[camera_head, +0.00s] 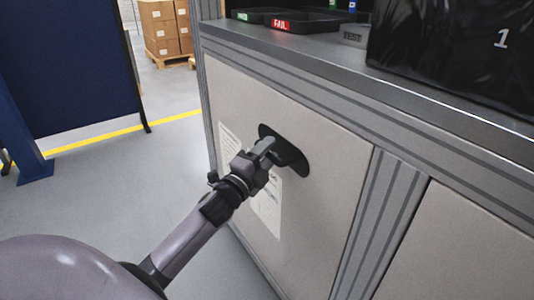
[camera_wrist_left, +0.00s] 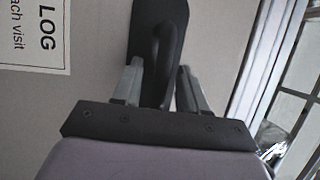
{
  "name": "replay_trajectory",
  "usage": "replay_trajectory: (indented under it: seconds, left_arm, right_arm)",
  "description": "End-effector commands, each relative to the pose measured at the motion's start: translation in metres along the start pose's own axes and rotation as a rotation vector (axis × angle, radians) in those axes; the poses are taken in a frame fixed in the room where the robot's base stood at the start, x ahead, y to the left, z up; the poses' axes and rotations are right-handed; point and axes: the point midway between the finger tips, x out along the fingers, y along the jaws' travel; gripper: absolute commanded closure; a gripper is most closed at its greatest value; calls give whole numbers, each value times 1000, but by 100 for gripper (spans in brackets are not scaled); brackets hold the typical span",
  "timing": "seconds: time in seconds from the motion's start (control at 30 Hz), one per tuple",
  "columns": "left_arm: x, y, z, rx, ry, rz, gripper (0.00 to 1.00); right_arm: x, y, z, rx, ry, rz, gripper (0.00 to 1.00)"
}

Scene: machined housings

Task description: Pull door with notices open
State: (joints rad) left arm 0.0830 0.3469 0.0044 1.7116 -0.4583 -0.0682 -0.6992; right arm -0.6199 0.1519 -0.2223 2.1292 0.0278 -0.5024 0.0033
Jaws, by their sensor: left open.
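The door with notices (camera_head: 330,185) is a beige cabinet panel in a grey metal frame, and it looks closed. White notices (camera_head: 268,210) are fixed to it, partly hidden behind my left arm. A black handle (camera_head: 290,153) on a dark plate sits on the door's upper middle. My left gripper (camera_head: 264,148) is at the handle. In the left wrist view the open fingers (camera_wrist_left: 160,88) stand on either side of the handle's dark bar (camera_wrist_left: 160,55). I cannot tell whether they touch it. A notice (camera_wrist_left: 38,35) reading "LOG" shows beside it. My right gripper is not in view.
The grey worktop (camera_head: 330,45) above the door holds a black tray with a red FAIL label (camera_head: 283,25) and a black bin (camera_head: 455,50) marked 1. Boxes (camera_head: 165,30) on a pallet and a dark blue panel (camera_head: 65,65) stand behind. Grey floor lies clear at left.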

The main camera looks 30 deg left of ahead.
Motion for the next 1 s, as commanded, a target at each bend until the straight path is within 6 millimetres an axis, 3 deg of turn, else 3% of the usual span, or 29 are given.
replay_trajectory:
  seconds: [0.13,0.27,0.67,1.0]
  left_arm:
    - [0,0,0,0,0,0,58]
    - [0,0,0,0,0,0,100]
    - [-10,-2,5,-1,22,3,100]
    - [-61,-12,38,-18,145,18,100]
  right_arm:
    - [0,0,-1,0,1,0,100]
    - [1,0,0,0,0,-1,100]
    - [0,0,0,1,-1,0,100]
    - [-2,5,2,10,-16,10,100]
